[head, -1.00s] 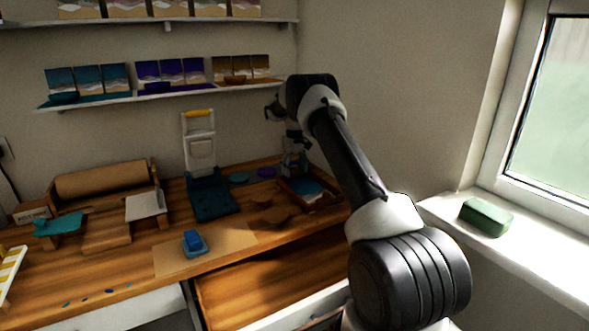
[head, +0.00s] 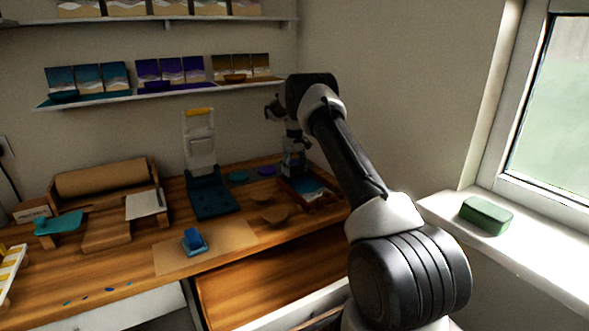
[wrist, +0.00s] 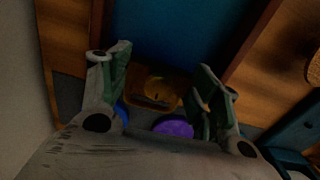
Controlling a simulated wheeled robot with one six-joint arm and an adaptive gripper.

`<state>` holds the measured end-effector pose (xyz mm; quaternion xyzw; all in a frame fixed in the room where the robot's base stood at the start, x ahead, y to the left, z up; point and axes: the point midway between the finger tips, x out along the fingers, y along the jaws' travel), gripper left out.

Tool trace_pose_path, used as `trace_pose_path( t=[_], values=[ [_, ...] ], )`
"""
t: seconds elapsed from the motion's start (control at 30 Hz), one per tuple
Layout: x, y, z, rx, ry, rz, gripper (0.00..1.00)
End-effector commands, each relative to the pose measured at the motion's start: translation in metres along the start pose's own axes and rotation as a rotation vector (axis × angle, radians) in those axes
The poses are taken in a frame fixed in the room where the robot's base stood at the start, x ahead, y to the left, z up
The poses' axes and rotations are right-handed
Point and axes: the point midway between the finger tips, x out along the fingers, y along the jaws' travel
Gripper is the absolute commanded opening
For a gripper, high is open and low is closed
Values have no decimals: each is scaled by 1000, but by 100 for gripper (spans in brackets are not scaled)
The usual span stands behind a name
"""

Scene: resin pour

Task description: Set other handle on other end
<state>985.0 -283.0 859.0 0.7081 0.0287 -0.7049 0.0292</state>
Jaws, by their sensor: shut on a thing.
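The wooden tray with a blue inside (head: 311,188) stands at the back right of the bench, near the wall corner. In the wrist view its blue bottom (wrist: 180,35) lies between dark wooden rims. My gripper (head: 292,160) points down at the tray's far left end, partly hidden in shadow. In the wrist view my gripper (wrist: 160,90) has its green-padded fingers around a small brownish-yellow piece with a dark bar (wrist: 154,88), likely the handle. The picture is too dim to tell whether it touches the tray. The tray's near end is partly hidden by my arm.
Purple (head: 266,171) and teal (head: 238,177) discs lie left of the tray. A teal stand with a white upright (head: 208,195) is further left. A blue tool (head: 194,241) lies on a brown sheet (head: 228,246). An open drawer (head: 265,285) juts out below. The wall is close behind my gripper.

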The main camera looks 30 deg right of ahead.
Motion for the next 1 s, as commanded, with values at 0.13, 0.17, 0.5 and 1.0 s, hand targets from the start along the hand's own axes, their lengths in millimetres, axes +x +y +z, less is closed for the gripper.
trace_pose_path(
  t=[0.13, 0.17, 0.5, 1.0],
  values=[
    [3, 0, 1, 0, -5, -2, 35],
    [3, 0, 1, 0, -5, -2, 35],
    [2, 0, 1, 0, -3, -1, 88],
    [-32, 0, 0, 0, -1, 0, 88]
  ],
)
